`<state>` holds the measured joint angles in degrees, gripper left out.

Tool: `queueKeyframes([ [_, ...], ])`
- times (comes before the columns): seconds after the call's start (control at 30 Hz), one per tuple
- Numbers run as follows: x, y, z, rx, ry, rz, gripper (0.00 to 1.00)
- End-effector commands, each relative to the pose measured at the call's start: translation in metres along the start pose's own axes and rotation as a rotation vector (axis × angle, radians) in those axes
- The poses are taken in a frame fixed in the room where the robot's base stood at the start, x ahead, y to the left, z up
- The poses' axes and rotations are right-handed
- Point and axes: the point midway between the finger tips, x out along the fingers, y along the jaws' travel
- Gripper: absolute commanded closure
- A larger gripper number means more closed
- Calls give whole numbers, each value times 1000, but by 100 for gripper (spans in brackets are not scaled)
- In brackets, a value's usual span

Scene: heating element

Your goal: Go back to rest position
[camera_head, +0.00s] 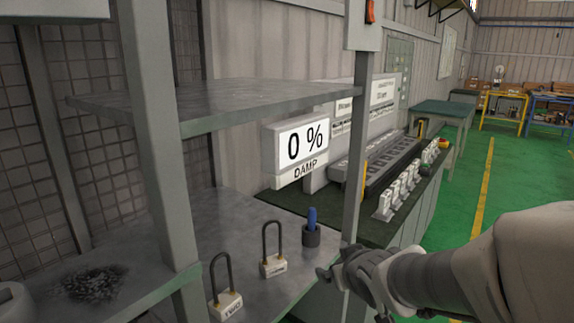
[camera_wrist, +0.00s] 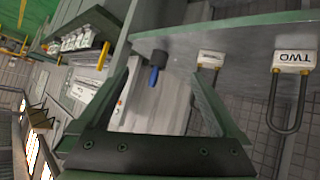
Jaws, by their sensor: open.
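My gripper (camera_head: 330,274) is at the right edge of the grey shelf unit in the head view, beside its front post. In the wrist view its two fingers (camera_wrist: 165,72) are spread apart with nothing held between them. Two padlock-shaped pieces with dark shackles stand on the lower shelf (camera_head: 215,237): a nearer one (camera_head: 228,304) and a farther one (camera_head: 273,265). In the wrist view one piece (camera_wrist: 293,63) reads "TWO", upside down. A blue peg (camera_head: 311,216) stands in a dark round holder (camera_head: 311,236) near the gripper.
Behind the post, a bench (camera_head: 415,215) carries a row of white switch-like units (camera_head: 400,190). An upper shelf (camera_head: 200,98) overhangs the lower one. Green floor (camera_head: 485,175) is open at right.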

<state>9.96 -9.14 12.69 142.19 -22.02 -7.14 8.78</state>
Motion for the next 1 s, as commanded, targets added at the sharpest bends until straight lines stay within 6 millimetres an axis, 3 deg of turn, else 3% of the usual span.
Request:
queueKeyframes([
  [0.03,-21,10,-5,13,-28,36,0],
  [0.23,-93,30,11,113,-189,115,0],
  [0.5,-181,15,43,250,-371,59,0],
  [0.7,-210,3,56,290,-434,4,0],
  [1.0,-212,1,59,293,-444,-3,0],
])
